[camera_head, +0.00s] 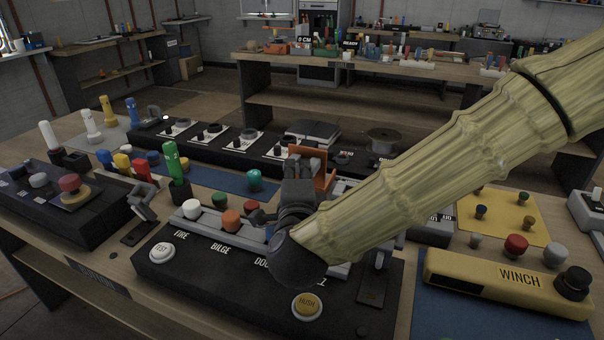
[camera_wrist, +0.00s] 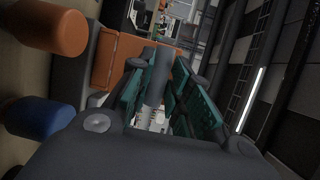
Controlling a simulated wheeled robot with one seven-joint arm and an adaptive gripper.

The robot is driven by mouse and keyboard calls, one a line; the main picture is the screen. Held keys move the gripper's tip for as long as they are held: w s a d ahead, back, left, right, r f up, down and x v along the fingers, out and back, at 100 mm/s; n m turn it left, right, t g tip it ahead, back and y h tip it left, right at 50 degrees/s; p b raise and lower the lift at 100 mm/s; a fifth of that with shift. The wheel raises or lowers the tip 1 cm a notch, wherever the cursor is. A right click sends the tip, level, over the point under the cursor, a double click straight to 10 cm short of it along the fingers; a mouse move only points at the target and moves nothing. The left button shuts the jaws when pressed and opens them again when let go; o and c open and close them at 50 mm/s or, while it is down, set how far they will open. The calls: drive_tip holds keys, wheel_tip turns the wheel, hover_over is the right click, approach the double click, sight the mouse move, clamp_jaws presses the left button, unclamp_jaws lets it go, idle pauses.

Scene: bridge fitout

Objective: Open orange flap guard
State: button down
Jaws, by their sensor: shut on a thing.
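The orange flap guard (camera_head: 325,170) stands tilted up behind the front console, just right of my gripper (camera_head: 298,168). In the wrist view the orange flap guard (camera_wrist: 104,60) fills the area left of the fingers and reaches up to them. My gripper (camera_wrist: 155,92) shows there with teal finger pads close around a grey cylindrical piece (camera_wrist: 155,80) beside the flap. I cannot tell whether this piece is part of the guard. My wrist and arm hide the console below the guard.
The front console has a white button (camera_head: 162,252), a yellow HUSH button (camera_head: 306,305) and several coloured knobs. A green lever (camera_head: 173,163) stands left of my gripper. A yellow WINCH box (camera_head: 510,283) lies right. An orange knob (camera_wrist: 50,32) and blue knob (camera_wrist: 38,116) sit close in the wrist view.

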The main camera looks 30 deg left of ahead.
drive_tip(key=shift+s+d+f, duration=0.1)
drive_tip(key=shift+s+f, duration=0.05)
drive_tip(key=shift+f, duration=0.4)
drive_tip(key=c, duration=1.6)
unclamp_jaws()
drive_tip(key=shift+o, duration=1.4)
drive_tip(key=shift+w+f, duration=0.1)
drive_tip(key=shift+w, duration=0.15)
drive_tip(key=shift+r, duration=0.2)
drive_tip(key=v, duration=1.2)
drive_tip(key=shift+r, duration=0.1)
drive_tip(key=shift+s, duration=0.15)
